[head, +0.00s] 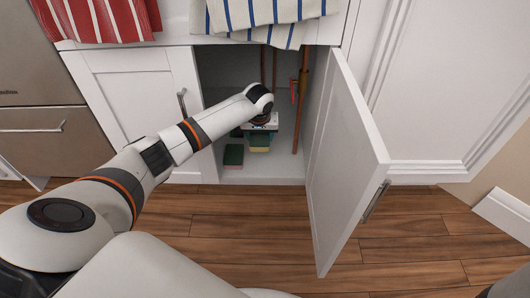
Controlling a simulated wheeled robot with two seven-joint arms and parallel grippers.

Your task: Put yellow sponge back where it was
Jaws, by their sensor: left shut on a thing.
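My left arm reaches into the open lower cabinet (215,68). My left gripper (261,130) is inside it, pointing down, and its wrist hides part of the fingers. It is shut on the yellow sponge (259,148), which shows small below it with a dark green top and a yellowish lower part. I cannot tell whether this sponge touches the cabinet floor. A green sponge (233,154) lies on the cabinet floor just to the left, near the front edge. My right gripper is not in view.
The right cabinet door (345,160) stands open toward me; the left door (135,100) is shut. Long brown handles (301,105) stand inside on the right. Striped cloths (265,14) hang from the counter above the opening. The wooden floor in front is clear.

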